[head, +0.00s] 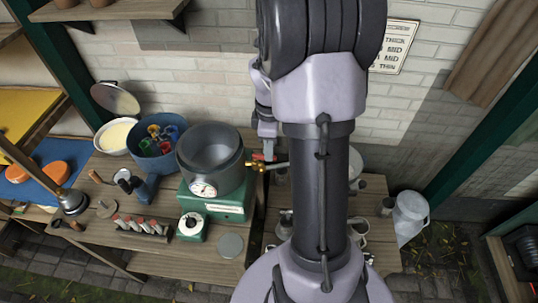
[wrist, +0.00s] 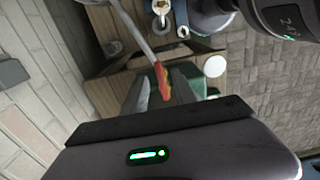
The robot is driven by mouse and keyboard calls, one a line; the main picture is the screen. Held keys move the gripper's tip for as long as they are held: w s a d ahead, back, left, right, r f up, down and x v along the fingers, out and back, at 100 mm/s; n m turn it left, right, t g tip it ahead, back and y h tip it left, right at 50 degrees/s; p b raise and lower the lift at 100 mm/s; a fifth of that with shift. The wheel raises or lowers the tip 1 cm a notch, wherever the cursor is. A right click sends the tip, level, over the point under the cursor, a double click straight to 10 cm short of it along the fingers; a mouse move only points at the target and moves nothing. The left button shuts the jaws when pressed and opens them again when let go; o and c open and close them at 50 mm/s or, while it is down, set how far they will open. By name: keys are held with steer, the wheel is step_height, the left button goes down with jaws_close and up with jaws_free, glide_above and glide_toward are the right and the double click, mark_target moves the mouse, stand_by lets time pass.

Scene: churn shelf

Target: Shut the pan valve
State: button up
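The grey metal pan (head: 212,158) stands on a green base with a round dial on its front. The pan valve (head: 256,166) is a brass fitting on the pan's right side, with a spout pointing right. Its red handle (head: 264,157) is partly hidden by my arm in the head view. My gripper (wrist: 163,90) looks open, with one finger on each side of the handle. I cannot tell whether either finger touches it. In the head view my gripper (head: 266,140) is just above the valve.
A blue tub (head: 157,146) with coloured cups and a white bowl (head: 116,136) stand left of the pan. A small green timer (head: 192,227) and bottles (head: 140,226) are in front. The brick wall is close behind.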

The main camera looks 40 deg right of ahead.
steer(key=shift+f, duration=1.25)
jaws_close()
steer(key=shift+w+a+m+b, duration=0.1)
steer(key=shift+a+m+b, duration=0.9)
steer(key=shift+m, duration=1.95)
steer(key=shift+w+a+m+b, duration=0.1)
steer(key=shift+a+m+b, duration=0.8)
steer(key=shift+m, duration=2.1)
steer(key=shift+w+a+m+b, duration=0.1)
steer(key=shift+a+m+b, duration=0.9)
steer(key=shift+m, duration=1.95)
steer(key=shift+a, duration=0.2)
steer(key=shift+r, duration=0.1)
